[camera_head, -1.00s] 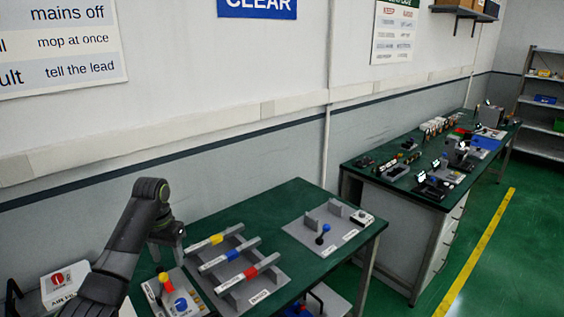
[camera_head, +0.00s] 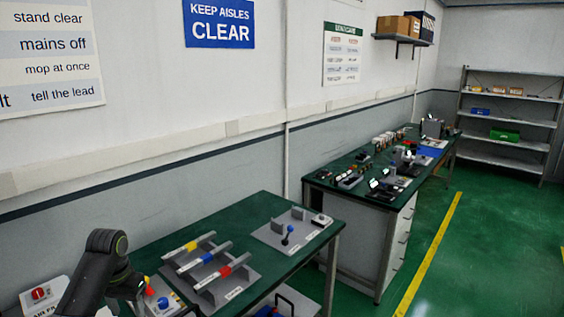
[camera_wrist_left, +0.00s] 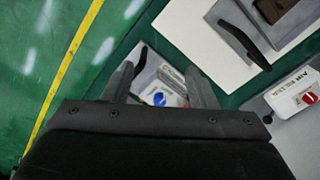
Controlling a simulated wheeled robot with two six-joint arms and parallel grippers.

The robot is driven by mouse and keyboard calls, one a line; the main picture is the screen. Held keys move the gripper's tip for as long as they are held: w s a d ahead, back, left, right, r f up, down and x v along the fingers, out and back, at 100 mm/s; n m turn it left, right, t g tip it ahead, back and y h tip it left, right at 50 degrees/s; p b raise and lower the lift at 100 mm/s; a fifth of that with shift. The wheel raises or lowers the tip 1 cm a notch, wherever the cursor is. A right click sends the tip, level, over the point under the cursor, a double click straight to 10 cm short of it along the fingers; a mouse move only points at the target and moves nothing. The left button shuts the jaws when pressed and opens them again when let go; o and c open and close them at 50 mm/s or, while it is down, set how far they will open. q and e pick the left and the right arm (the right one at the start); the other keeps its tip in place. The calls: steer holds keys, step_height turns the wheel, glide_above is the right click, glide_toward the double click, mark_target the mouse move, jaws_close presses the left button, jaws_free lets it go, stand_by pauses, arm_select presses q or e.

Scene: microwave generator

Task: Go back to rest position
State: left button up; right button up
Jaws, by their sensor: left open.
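My left gripper (camera_wrist_left: 162,85) shows in the left wrist view with its two grey fingers apart and nothing held between them. Beyond the fingers, and partly hidden by them, is a white unit with a blue knob (camera_wrist_left: 159,98). In the head view my left arm (camera_head: 97,265) bends at the lower left, in front of the near bench. Its gripper cannot be made out clearly there. My right gripper is in neither view.
The green-topped near bench (camera_head: 150,253) carries a rack with yellow, blue and red marked bars (camera_head: 210,272) and a plate with a blue-knobbed lever (camera_head: 288,236). A red-knob box (camera_head: 38,293) is at the lower left. Green floor (camera_head: 480,250) is clear at right.

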arm_select(q)
steer(key=s+d+f+t, duration=0.1)
steer(key=s+d+f, duration=0.1)
steer(key=s+f, duration=0.6)
steer(key=s+d+f+t, duration=0.1)
steer(key=s+d+f, duration=0.2)
steer(key=s+f, duration=0.5)
steer(key=s+d+r+n+t+y, duration=0.1)
steer(key=s+r, duration=0.2)
steer(key=s, duration=0.7)
steer(key=s+d+r+t, duration=0.1)
steer(key=s+r, duration=0.2)
steer(key=s, duration=0.7)
step_height(320, 180, down, 33)
steer(key=a+g+b, duration=0.2)
steer(key=b, duration=0.6)
steer(key=s+d+f+b, duration=0.1)
steer(key=s+f+b, duration=0.2)
steer(key=s+f, duration=0.4)
steer(key=s+d+f+g+b, duration=0.1)
steer(key=s+f+b, duration=0.2)
steer(key=s+f, duration=0.5)
step_height(320, 180, down, 7)
steer(key=shift+s+r, duration=0.1)
steer(key=shift+s, duration=0.15)
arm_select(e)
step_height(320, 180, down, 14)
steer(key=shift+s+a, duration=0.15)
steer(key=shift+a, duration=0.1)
